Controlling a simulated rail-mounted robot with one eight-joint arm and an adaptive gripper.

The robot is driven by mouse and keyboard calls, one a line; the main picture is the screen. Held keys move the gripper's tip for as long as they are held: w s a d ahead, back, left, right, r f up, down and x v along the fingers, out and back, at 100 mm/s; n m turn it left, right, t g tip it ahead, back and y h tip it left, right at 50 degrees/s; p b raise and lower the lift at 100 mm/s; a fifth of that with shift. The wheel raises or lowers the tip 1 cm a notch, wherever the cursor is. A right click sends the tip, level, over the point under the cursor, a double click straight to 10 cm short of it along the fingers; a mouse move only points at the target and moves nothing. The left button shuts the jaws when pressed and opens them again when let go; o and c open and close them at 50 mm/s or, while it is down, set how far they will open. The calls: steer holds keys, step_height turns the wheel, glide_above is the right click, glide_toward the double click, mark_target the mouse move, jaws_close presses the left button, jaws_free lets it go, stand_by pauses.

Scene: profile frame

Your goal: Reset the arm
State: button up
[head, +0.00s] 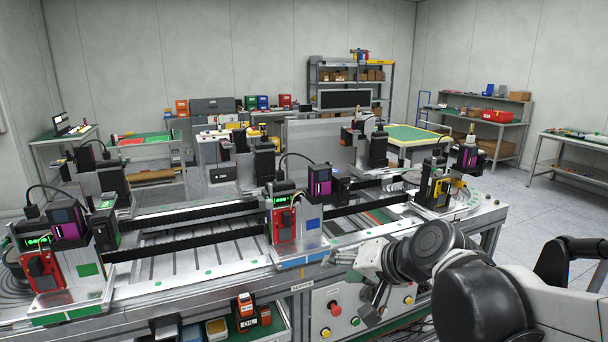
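My arm reaches in from the lower right of the head view, with dark round joints and pale links.
Bins (217,328) sit on a shelf below. Workbenches (582,137) and shelving (352,75) line the walls. Open floor (545,205) lies at right.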

steer(key=s+d+f+n+h, duration=0.1)
steer(key=s+d+f+h, duration=0.1)
steer(key=s+d, duration=0.4)
steer(key=s+d+f+n+g+h+b, duration=0.1)
steer(key=s+d+f+h, duration=0.2)
steer(key=s+d, duration=0.3)
steer(key=s+h, duration=0.1)
steer(key=s, duration=0.3)
steer(key=shift+s+d+f, duration=0.15)
steer(key=shift+d+f, duration=0.1)
steer(key=shift+f, duration=0.05)
steer(key=shift+c, duration=0.2)
stand_by(2.6)
